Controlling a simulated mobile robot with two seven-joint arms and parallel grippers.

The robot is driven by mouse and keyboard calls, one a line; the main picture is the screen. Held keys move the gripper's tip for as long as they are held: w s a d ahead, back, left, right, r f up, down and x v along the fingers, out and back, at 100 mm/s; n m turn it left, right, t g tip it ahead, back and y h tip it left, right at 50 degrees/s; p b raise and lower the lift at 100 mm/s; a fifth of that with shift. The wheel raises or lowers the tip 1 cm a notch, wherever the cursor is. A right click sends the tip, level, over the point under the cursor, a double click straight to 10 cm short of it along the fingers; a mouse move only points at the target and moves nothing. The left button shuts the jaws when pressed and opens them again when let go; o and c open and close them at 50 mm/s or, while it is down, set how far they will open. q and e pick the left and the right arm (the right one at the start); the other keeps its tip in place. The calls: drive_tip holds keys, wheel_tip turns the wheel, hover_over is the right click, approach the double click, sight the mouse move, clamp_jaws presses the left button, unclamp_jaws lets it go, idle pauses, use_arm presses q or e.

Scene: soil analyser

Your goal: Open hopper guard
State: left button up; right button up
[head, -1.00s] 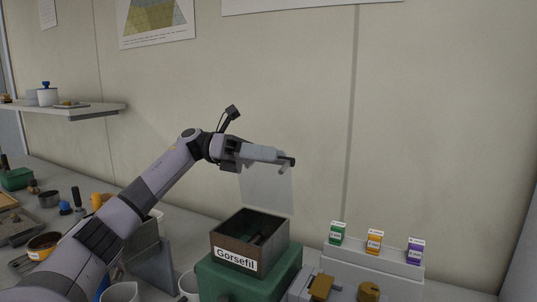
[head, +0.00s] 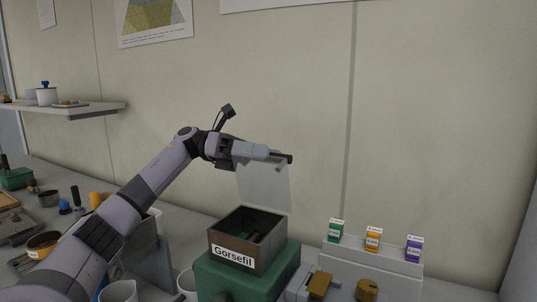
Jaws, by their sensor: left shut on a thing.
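The hopper (head: 233,255) is an open-topped brown box labelled "Gorsefil" on a green machine body (head: 285,264). Its guard (head: 264,187) is a clear, pale panel standing upright at the hopper's back edge, so the hopper mouth is uncovered. My left gripper (head: 284,158) is at the top edge of the guard, above the hopper, and is shut on the guard. Its fingers partly hide that top edge. My right gripper is not in view.
A pale unit with green (head: 336,231), orange (head: 373,239) and purple (head: 414,249) boxes stands at right. Cups, a grey plate and tools crowd the bench at left. A wall shelf (head: 70,109) is at far left. Air above the hopper's right is free.

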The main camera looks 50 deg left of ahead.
use_arm(q)
drive_tip(key=v, duration=0.6)
drive_tip(key=shift+a, duration=0.1)
idle(0.4)
drive_tip(key=shift+s+a, duration=0.1)
drive_tip(key=shift+s, duration=0.05)
